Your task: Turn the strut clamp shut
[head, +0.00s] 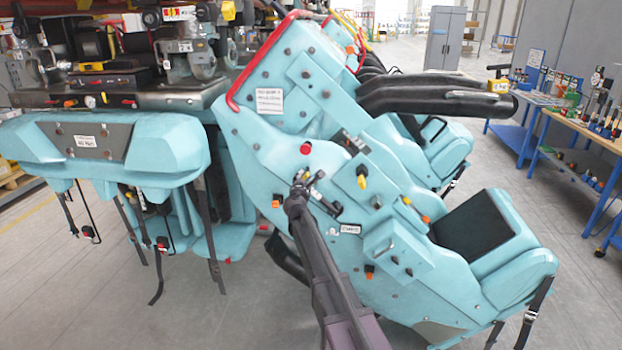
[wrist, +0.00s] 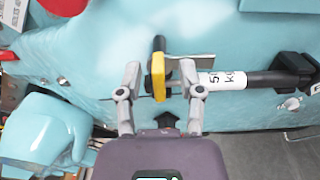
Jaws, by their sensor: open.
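The strut clamp (wrist: 158,77) shows in the wrist view as a yellow lever on a dark pin, standing upright in the picture. It sits at the left end of a strut (wrist: 255,78), a dark rod with a white label sleeve. My gripper (wrist: 160,73) is open, with one finger on each side of the yellow lever. A small gap shows on both sides; I cannot tell whether either finger touches it. In the head view my gripper (head: 301,180) is at the teal panel by the strut (head: 325,203). The yellow lever cannot be made out there.
The teal coaster car (head: 270,170) fills the middle, with a red bar (head: 258,62) and other knobs and levers around the strut. A black seat (head: 470,225) is at right. Blue workbenches (head: 575,125) with tools stand far right. The floor (head: 590,310) at lower right is clear.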

